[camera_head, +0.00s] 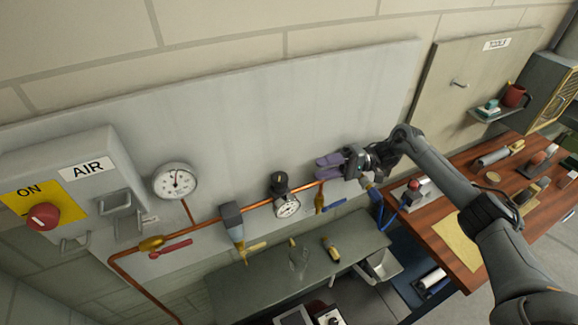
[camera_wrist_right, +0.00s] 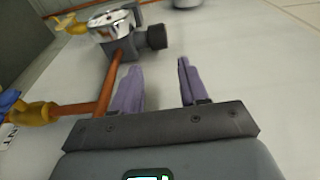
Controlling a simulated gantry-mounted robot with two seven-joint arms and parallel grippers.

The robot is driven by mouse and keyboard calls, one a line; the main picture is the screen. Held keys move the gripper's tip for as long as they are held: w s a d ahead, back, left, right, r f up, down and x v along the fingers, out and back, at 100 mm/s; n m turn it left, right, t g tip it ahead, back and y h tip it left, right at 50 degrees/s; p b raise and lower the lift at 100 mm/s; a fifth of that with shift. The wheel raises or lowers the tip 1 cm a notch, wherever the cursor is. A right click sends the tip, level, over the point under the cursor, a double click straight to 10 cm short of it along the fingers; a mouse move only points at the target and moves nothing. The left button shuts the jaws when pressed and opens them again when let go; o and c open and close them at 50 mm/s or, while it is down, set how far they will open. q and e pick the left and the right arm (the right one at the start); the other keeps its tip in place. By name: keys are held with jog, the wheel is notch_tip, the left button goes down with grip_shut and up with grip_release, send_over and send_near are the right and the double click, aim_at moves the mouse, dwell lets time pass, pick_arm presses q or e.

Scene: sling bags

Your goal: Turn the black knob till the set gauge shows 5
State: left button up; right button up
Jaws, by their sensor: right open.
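The black knob (camera_head: 280,180) sits on top of a regulator on the copper pipe along the wall panel. A small round dial gauge (camera_head: 287,207) is fixed just below it; its reading is too small to tell. In the right wrist view the black knob (camera_wrist_right: 157,37) points right from the grey regulator body, beside the silver-rimmed gauge (camera_wrist_right: 113,20). My right gripper (camera_head: 328,167) is open and empty to the right of the knob, its purple fingers pointing towards it but apart from it. In the wrist view the fingers (camera_wrist_right: 157,80) lie below the knob. My left gripper is not in view.
A larger gauge (camera_head: 175,182) hangs left of the regulator. A copper pipe (camera_head: 210,221) carries a red-handled valve (camera_head: 170,247), a grey filter (camera_head: 233,220) and a blue-handled valve (camera_head: 334,206). A grey shelf (camera_head: 270,283) runs below. The panel above the knob is bare.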

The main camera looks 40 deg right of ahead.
aim_at(280, 180)
jog(key=p+x, duration=0.1)
jog(key=x, duration=0.2)
jog(key=p+x, duration=0.1)
jog(key=x, duration=0.3)
jog(key=p+x, duration=0.2)
jog(key=x, duration=0.1)
jog(key=shift+s+a+f, duration=0.1)
jog(key=shift+a+f, duration=0.05)
jog(key=shift+a, duration=0.3)
